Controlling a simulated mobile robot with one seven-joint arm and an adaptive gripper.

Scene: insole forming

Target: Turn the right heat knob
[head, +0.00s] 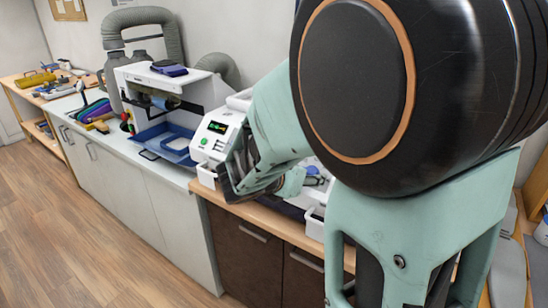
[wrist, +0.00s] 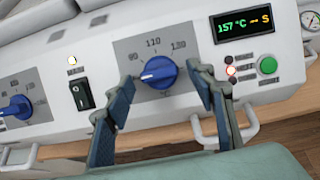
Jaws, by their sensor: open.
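The right heat knob (wrist: 158,72) is blue, on a grey dial plate, in the middle of the wrist view. Its white pointer mark faces left, a little below the leftmost number; 110 stands at the top of the scale. My gripper (wrist: 163,75) is open, with one finger to the left and one to the right of the knob. Contact between fingers and knob cannot be told. In the head view my gripper (head: 240,172) is at the front of the white machine (head: 212,137), and my arm hides the knob.
A second blue knob (wrist: 17,107) is at the left of the wrist view, with a black rocker switch (wrist: 82,94) between. To the right are a display (wrist: 244,24) reading 157 °C and a green button (wrist: 267,65). A white handle (wrist: 240,128) sticks out below.

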